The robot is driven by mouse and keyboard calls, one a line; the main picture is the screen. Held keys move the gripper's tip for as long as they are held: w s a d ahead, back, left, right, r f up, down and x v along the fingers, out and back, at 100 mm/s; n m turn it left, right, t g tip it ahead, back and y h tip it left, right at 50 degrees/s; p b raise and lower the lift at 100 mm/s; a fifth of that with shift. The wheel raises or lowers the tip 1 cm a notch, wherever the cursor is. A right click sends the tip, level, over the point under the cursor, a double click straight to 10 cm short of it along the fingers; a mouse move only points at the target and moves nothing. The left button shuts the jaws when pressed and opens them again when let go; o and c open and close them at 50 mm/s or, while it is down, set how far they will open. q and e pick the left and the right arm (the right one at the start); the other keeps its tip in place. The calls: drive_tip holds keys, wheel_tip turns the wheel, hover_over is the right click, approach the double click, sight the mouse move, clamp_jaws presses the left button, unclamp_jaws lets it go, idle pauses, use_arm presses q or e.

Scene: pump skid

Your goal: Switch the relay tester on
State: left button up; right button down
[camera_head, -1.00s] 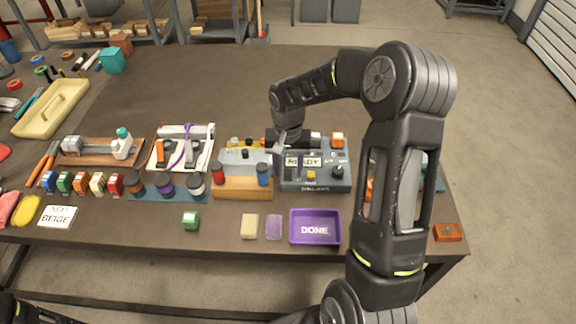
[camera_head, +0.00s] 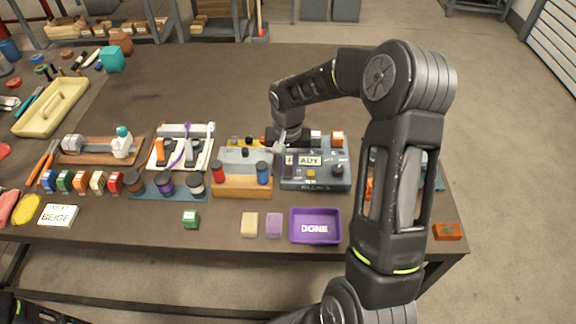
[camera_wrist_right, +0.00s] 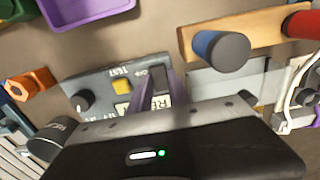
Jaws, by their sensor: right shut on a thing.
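The relay tester (camera_head: 315,180) is a dark grey box on the table with a READY display (camera_head: 303,160), a yellow button (camera_head: 311,173) and a dark knob (camera_head: 337,170). It also shows in the right wrist view, with its yellow button (camera_wrist_right: 122,87) and a dark switch (camera_wrist_right: 160,78) near an ON marking. My right gripper (camera_head: 281,148) reaches down at the tester's back left corner. In the wrist view its fingers (camera_wrist_right: 162,88) stand either side of the dark switch and are shut on it. The switch's exact position is partly hidden. My left gripper is out of view.
A wooden block with red and blue cylinders (camera_head: 241,193) stands close left of the tester. A purple DONE tray (camera_head: 315,239) lies in front.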

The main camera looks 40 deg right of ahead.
sight(288, 168)
drive_tip(key=shift+w+d+g+y+p, duration=0.15)
drive_tip(key=shift+w+g+y+p, duration=0.05)
drive_tip(key=shift+g+y+p, duration=0.35)
drive_tip(key=c, duration=1.2)
unclamp_jaws()
wheel_tip(288, 168, up, 8)
drive_tip(key=b, duration=0.1)
drive_tip(key=shift+w+d+f+b, duration=0.15)
drive_tip(key=shift+w+d+b, duration=0.15)
drive_tip(key=shift+w+b, duration=0.15)
